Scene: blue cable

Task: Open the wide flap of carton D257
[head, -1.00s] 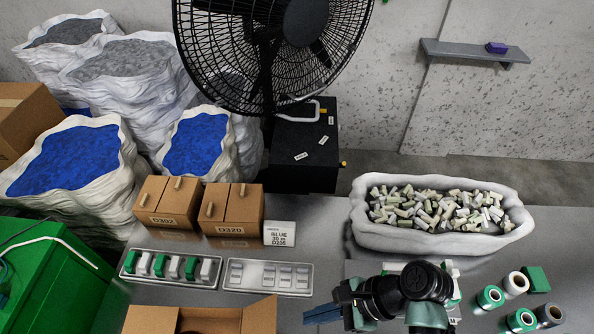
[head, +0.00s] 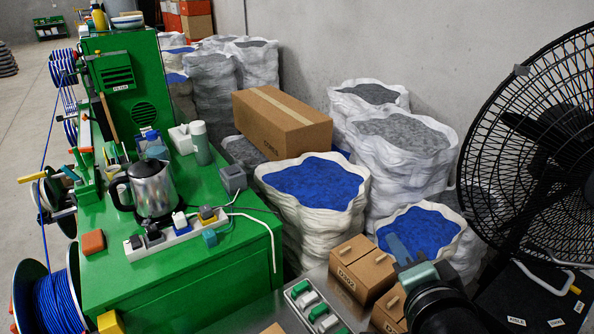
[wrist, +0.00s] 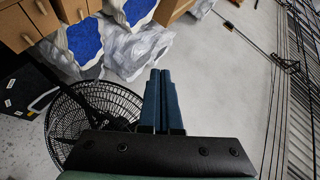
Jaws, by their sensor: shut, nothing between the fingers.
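I cannot read D257 on any carton in view. Two small closed cartons with tabs on top stand at the bottom of the head view: D392 (head: 352,272), and a second one (head: 388,308) partly hidden by my arm. A brown cardboard edge (head: 272,328) shows at the bottom edge; the rest of it is out of frame. My gripper (head: 396,246) is raised above the small cartons, in front of a blue-filled sack. In the wrist view its two blue fingers (wrist: 162,88) lie together, empty and touching no carton. Small cartons (wrist: 22,24) show there at top left.
A large taped carton (head: 282,122) lies behind a blue-filled sack (head: 312,185). A green machine top (head: 180,265) with a kettle (head: 152,188) and power strip fills the left. A black fan (head: 540,130) stands at right. A tray (head: 318,310) holds green and white pieces.

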